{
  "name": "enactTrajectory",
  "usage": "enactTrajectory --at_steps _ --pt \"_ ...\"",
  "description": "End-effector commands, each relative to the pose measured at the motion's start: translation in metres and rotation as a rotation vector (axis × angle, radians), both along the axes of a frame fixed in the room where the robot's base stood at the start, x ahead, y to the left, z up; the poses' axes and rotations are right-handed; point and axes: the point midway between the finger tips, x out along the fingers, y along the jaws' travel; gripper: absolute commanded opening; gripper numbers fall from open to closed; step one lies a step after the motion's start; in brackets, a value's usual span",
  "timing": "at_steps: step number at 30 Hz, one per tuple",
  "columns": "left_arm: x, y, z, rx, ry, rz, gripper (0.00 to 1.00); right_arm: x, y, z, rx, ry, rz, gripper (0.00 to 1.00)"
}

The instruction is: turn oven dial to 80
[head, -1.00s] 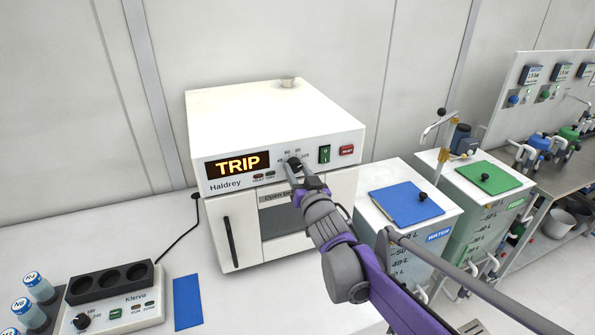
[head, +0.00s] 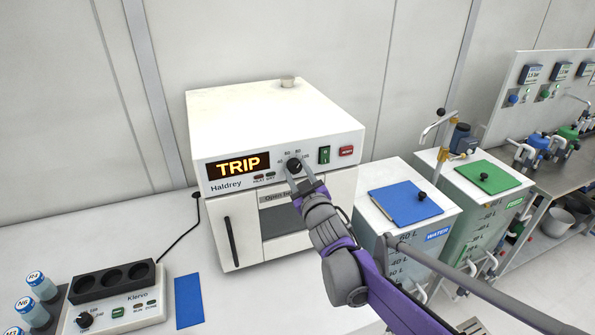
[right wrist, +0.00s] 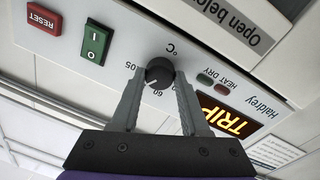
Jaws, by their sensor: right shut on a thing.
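The white oven (head: 278,115) stands on the bench with a lit display (head: 239,165) reading TRIP. Its black dial (head: 294,165) sits on the front panel between the display and the green switch, with a printed scale around it. The dial also shows in the right wrist view (right wrist: 159,72), where the picture is turned over and a small pale mark shows on the dial. My right gripper (head: 296,172) is shut on the dial, one finger on each side, also seen in the right wrist view (right wrist: 159,82). The exact dial setting is hard to read. My left gripper is out of view.
A green rocker switch (head: 324,155) and a red RESET button (head: 346,151) sit right of the dial. A Klerva block (head: 140,312) and a blue mat (head: 188,300) lie at front left. A water tank (head: 430,255) stands at right.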

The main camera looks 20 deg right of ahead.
Motion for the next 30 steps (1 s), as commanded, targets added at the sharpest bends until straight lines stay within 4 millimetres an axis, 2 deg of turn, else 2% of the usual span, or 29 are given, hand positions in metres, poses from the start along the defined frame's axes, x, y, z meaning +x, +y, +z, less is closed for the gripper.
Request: enactTrajectory --at_steps 12,27,28,30 --pt "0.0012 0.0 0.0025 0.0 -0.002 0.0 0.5 0.0005 -0.0004 0.0005 -0.173 0.009 -0.001 0.0" --pt "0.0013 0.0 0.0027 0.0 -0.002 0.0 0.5 0.0005 -0.0003 0.0005 -0.192 0.01 0.0 0.0" --pt "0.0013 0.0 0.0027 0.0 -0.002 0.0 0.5 0.0005 -0.0003 0.0005 -0.191 0.01 0.0 0.49" --pt "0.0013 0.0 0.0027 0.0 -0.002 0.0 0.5 0.0005 -0.0002 0.0004 -0.191 0.01 0.0 0.61"
